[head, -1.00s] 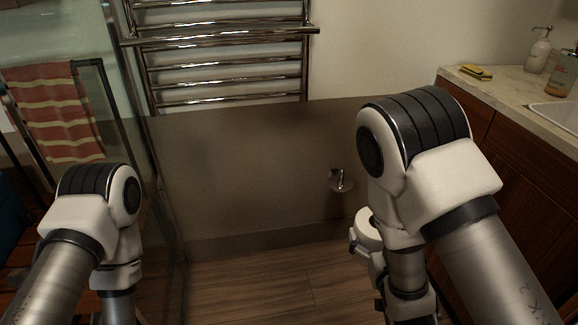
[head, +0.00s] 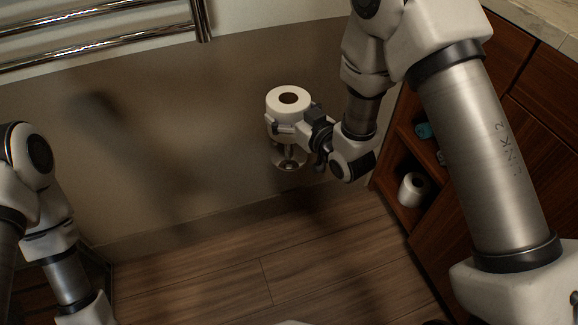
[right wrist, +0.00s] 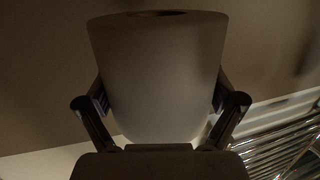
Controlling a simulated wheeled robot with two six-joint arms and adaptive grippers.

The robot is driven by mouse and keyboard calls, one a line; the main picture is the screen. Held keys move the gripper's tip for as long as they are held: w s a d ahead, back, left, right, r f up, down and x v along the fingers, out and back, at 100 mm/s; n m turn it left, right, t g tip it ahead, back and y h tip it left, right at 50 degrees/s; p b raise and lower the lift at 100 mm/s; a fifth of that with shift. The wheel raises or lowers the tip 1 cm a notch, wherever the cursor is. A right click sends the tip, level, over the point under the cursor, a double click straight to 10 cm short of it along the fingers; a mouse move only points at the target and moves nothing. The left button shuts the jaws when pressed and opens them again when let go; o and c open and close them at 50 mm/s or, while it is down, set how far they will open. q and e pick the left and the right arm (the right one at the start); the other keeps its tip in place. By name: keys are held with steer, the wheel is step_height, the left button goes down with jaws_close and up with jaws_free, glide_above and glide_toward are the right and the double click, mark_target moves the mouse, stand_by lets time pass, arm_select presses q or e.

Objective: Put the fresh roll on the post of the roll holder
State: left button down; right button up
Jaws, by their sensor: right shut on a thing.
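The fresh roll (head: 288,103) is white with a dark core hole facing up. My right gripper (head: 287,128) is shut around its lower part and holds it upright. The roll holder (head: 289,161) is a shiny metal fitting on the wall. It shows directly below the roll in the head view; its post is mostly hidden by the roll and gripper, and I cannot tell whether the post is inside the core. In the right wrist view the roll (right wrist: 157,80) fills the space between both fingers, and the holder is not seen. My left gripper is out of view.
A wooden cabinet stands at the right, with an open shelf holding a white roll (head: 413,189) and a teal item (head: 424,131). A chrome towel rail (head: 100,41) hangs on the wall at upper left. The wooden floor (head: 250,270) is clear.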

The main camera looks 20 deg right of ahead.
steer(key=f+b, duration=0.1)
steer(key=f, duration=0.2)
steer(key=f+b, duration=0.1)
steer(key=f, duration=0.2)
steer(key=f+b, duration=0.2)
steer(key=f, duration=0.1)
steer(key=shift+w+f, duration=0.2)
steer(key=shift+w, duration=0.05)
steer(key=shift+r, duration=0.1)
steer(key=o, duration=0.8)
steer(key=shift+o, duration=0.2)
